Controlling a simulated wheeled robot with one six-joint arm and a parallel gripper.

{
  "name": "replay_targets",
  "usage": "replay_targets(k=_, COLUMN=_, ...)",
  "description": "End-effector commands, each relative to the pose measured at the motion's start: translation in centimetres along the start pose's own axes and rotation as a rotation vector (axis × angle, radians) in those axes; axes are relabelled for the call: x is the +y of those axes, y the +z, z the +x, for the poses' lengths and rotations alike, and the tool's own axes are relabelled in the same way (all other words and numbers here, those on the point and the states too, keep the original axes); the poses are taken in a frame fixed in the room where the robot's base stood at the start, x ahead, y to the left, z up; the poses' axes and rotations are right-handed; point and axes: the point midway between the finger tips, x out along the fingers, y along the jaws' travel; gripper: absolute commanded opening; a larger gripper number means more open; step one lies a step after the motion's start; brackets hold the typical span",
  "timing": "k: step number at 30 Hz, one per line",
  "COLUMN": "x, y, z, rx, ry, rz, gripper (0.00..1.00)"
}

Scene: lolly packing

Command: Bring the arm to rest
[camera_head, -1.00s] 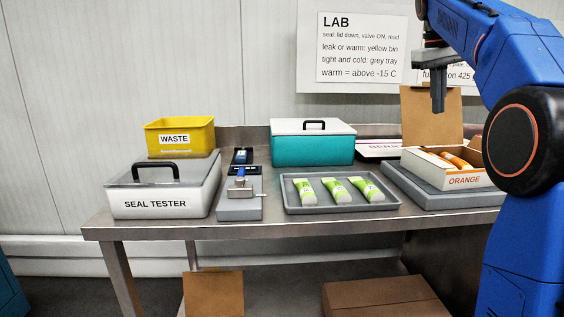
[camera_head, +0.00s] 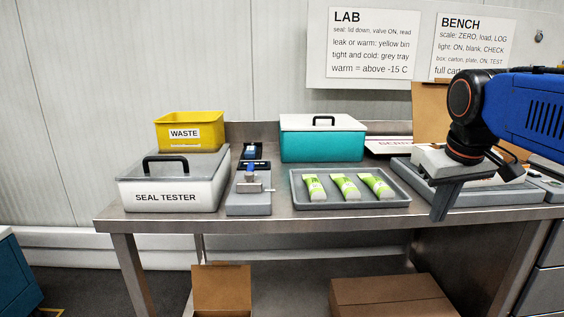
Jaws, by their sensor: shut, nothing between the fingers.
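My gripper (camera_head: 439,216) is shut and empty, at the right of the view. It points down and appears in front of the bench's right part, just right of the grey tray (camera_head: 297,192) in the picture. The blue forearm reaches in from the right edge. The orange-labelled front of that carton cannot be seen now.
Three green-and-white packs (camera_head: 345,187) lie in the grey tray. The steel bench (camera_head: 300,222) also bears the seal tester (camera_head: 168,197), yellow waste bin (camera_head: 190,131), valve unit (camera_head: 249,204) and teal cooler (camera_head: 322,146). Brown boxes (camera_head: 395,297) stand below. The bench's front strip is clear.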

Motion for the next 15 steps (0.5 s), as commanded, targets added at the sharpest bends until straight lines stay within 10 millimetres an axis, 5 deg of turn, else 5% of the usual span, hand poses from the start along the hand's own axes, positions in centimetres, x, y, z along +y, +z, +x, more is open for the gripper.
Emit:
replay_targets(k=9, x=-4.4, y=11.0, z=7.7, rx=0.069, ry=-0.049, rz=0.051, gripper=0.0)
replay_targets(k=15, x=-6.1, y=15.9, z=11.8, rx=0.098, ry=-0.073, rz=0.08, gripper=0.0)
